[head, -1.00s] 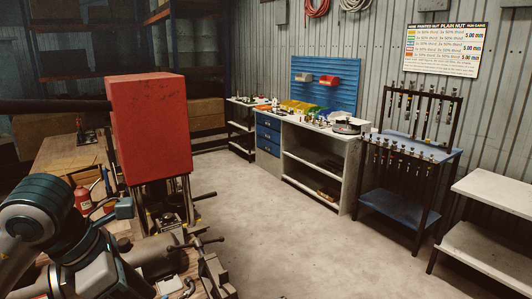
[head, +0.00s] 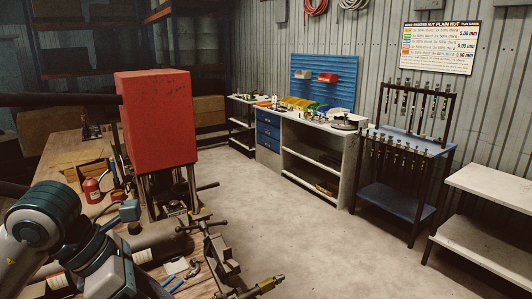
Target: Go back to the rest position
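My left arm comes in from the lower left in the head view, in front of the workbench. Its links run off the bottom edge, so its gripper is out of sight. My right arm and gripper do not show. The red boxy hose crimper (head: 157,120) stands on the wooden workbench (head: 66,148), with its metal frame below it.
A vise-like tool (head: 222,248), pliers with blue handles (head: 183,277) and a brass-coloured fitting (head: 266,285) are at the near bench side. A blue rack (head: 397,205), a white shelf (head: 485,245) and a long counter (head: 310,160) line the wall. The concrete floor (head: 265,220) between is clear.

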